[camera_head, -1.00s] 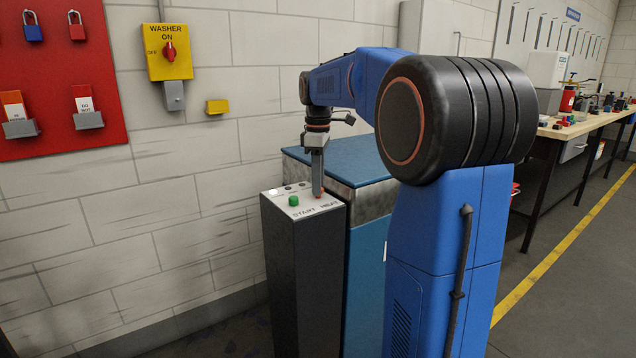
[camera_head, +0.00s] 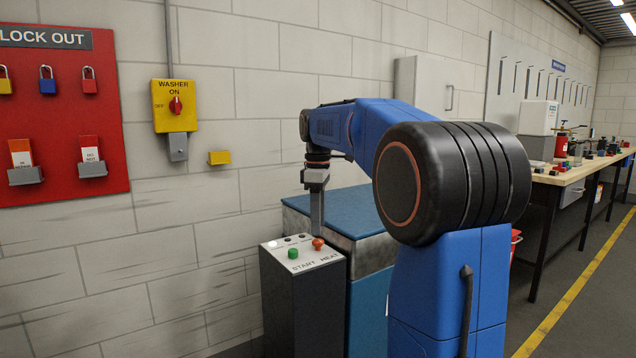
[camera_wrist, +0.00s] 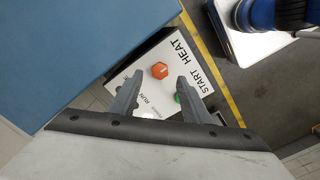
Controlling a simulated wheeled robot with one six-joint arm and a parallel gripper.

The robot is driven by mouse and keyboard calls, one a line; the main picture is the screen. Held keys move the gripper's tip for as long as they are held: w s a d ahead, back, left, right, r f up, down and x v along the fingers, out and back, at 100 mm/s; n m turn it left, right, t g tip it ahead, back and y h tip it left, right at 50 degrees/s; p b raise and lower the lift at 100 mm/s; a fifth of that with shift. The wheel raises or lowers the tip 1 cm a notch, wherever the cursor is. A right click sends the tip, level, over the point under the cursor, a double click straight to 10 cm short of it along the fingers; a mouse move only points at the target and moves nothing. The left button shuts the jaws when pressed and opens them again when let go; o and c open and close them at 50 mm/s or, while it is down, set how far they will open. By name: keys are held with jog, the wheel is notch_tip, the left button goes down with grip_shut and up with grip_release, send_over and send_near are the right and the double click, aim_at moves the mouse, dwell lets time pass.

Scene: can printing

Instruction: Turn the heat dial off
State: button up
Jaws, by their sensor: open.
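The heat dial is an orange-red knob (camera_head: 318,244) on the white sloped top of the dark control pedestal (camera_head: 303,305), above the word HEAT. It also shows in the wrist view (camera_wrist: 160,71), with a pale mark on its face. A green START button (camera_head: 293,253) sits to its left. My gripper (camera_head: 317,232) points down just behind the dial in the head view. In the wrist view my gripper's two fingers (camera_wrist: 153,91) are spread apart, with the dial beyond and between their tips. The fingers hold nothing. I cannot read the dial's setting.
A blue-topped machine (camera_head: 345,208) stands right beside the pedestal. A yellow washer switch (camera_head: 175,106) and a red lockout board (camera_head: 65,130) are on the wall. A workbench (camera_head: 572,172) runs along the right. Air above the panel is free around my gripper.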

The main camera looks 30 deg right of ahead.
aim_at(318, 240)
notch_tip(318, 240, up, 13)
dwell(0.4)
dwell(0.4)
jog(key=s+a+f+m+t, duration=0.1)
jog(key=s+a+f+m, duration=0.2)
jog(key=s+a+f, duration=0.4)
jog(key=s+a+f+m+t, duration=0.15)
jog(key=s+a+f, duration=0.3)
jog(key=s, duration=0.45)
jog(key=s+a+f+m+t, duration=0.1)
jog(key=s+a+f+m, duration=0.1)
jog(key=s+f, duration=0.5)
jog(key=s+a+f+m+t, duration=0.1)
jog(key=s+a+f+m, duration=0.1)
jog(key=s+f, duration=0.6)
notch_tip(318, 240, down, 6)
jog(key=shift+a+f+m, duration=0.1)
jog(key=shift+a+m, duration=0.15)
jog(key=shift+m, duration=0.3)
